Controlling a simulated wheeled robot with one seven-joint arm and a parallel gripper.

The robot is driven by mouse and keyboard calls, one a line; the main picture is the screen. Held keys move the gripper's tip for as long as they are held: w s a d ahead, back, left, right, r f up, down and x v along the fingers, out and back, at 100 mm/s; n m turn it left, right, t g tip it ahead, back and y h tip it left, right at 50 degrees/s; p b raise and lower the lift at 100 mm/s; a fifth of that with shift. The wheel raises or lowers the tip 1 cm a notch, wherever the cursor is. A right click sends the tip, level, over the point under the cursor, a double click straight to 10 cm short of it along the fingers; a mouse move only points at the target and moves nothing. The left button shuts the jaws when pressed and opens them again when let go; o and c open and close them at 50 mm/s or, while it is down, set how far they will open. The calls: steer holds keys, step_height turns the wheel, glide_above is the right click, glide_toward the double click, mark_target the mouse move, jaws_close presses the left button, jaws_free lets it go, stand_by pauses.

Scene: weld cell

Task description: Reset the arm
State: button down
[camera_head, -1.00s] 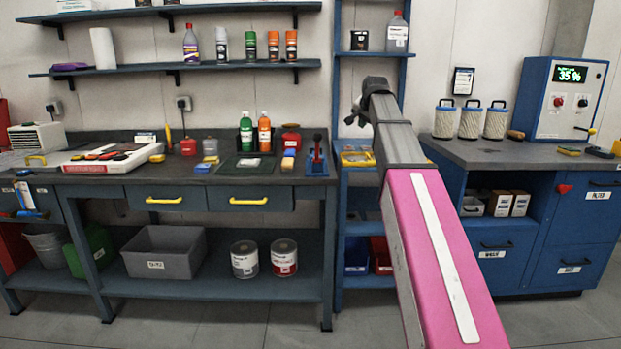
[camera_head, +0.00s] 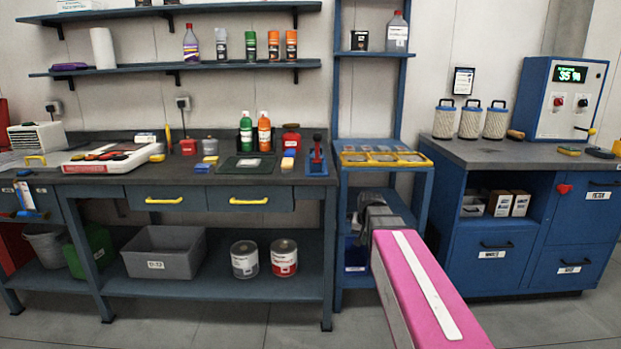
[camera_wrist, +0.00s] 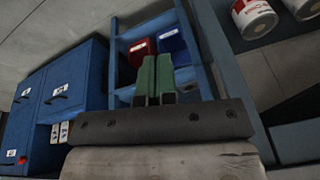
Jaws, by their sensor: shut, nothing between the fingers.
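My arm reaches forward at the lower right of the head view, a pink link with a white stripe, with its grey end low in front of the blue shelf rack. My gripper (camera_wrist: 154,80) shows in the wrist view as two green fingers side by side, shut with nothing between them. The wrist view looks upside down toward the rack's lower shelf, where a red bin (camera_wrist: 141,50) and a blue bin (camera_wrist: 172,42) lie beyond the fingertips. The gripper itself is hidden behind the arm in the head view.
The blue shelf rack (camera_head: 427,200) stands between the dark workbench (camera_head: 100,180) and the blue cabinet (camera_head: 480,151). A yellow-edged tray (camera_head: 385,157) sits on the rack. Paint cans (camera_head: 284,258) and a grey bin (camera_head: 165,254) stand under the bench. The floor in front is clear.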

steer(key=s+f+n+g, duration=0.2)
steer(key=s+f+g, duration=0.1)
steer(key=s+f, duration=1.2)
steer(key=shift+s+n, duration=0.4)
steer(key=shift+s, duration=0.6)
